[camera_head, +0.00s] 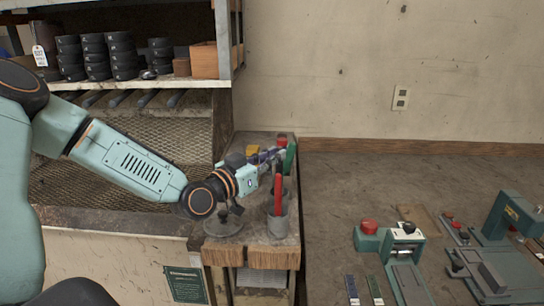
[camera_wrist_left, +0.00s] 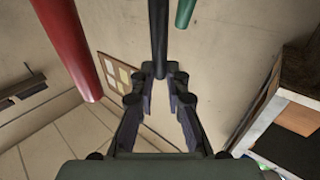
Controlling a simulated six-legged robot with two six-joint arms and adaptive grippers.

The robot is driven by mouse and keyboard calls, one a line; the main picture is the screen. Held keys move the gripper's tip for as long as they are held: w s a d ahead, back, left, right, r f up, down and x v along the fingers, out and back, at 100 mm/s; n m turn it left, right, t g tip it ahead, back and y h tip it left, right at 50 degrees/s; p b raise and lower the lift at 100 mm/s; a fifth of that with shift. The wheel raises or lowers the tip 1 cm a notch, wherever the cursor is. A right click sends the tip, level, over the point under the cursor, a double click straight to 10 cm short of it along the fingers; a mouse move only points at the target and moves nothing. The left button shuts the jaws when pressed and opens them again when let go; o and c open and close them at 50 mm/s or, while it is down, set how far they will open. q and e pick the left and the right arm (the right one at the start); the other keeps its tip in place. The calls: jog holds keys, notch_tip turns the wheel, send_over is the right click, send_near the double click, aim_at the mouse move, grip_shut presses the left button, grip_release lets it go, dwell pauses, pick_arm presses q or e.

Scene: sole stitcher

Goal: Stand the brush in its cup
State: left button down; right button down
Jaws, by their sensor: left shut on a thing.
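My left gripper (camera_head: 270,158) reaches in from the left over the small wooden stand. In the left wrist view its fingers (camera_wrist_left: 160,78) close on a slim dark rod (camera_wrist_left: 159,38), which looks like the brush handle; its bristles do not show. A grey cup (camera_head: 278,229) stands below and in front of the gripper, near the stand's front edge. A red handle (camera_head: 277,194) rises upright from it; a red handle also shows in the wrist view (camera_wrist_left: 68,45). A green handle (camera_head: 291,158) shows right of the gripper. My right gripper is not in view.
A round, flat-based thing with a dark knob (camera_head: 223,222) stands left of the cup. A yellow thing (camera_head: 253,152) and a red-topped thing (camera_head: 281,141) are at the stand's back. A shelf with dark rolls (camera_head: 124,55) is at upper left; green machines (camera_head: 406,245) are at right.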

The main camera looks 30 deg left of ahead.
pick_arm(q)
jog(key=shift+w+a+f, duration=0.1)
jog(key=shift+w+f, duration=0.1)
jog(key=shift+f, duration=0.15)
jog(key=c, duration=1.5)
grip_release()
jog(key=shift+s+r, duration=0.1)
jog(key=shift+s, duration=0.05)
jog(key=shift+o, duration=1.1)
notch_tip(320, 180, up, 10)
jog(key=shift+w, duration=0.2)
jog(key=shift+s+f, duration=0.1)
jog(key=shift+f, duration=0.1)
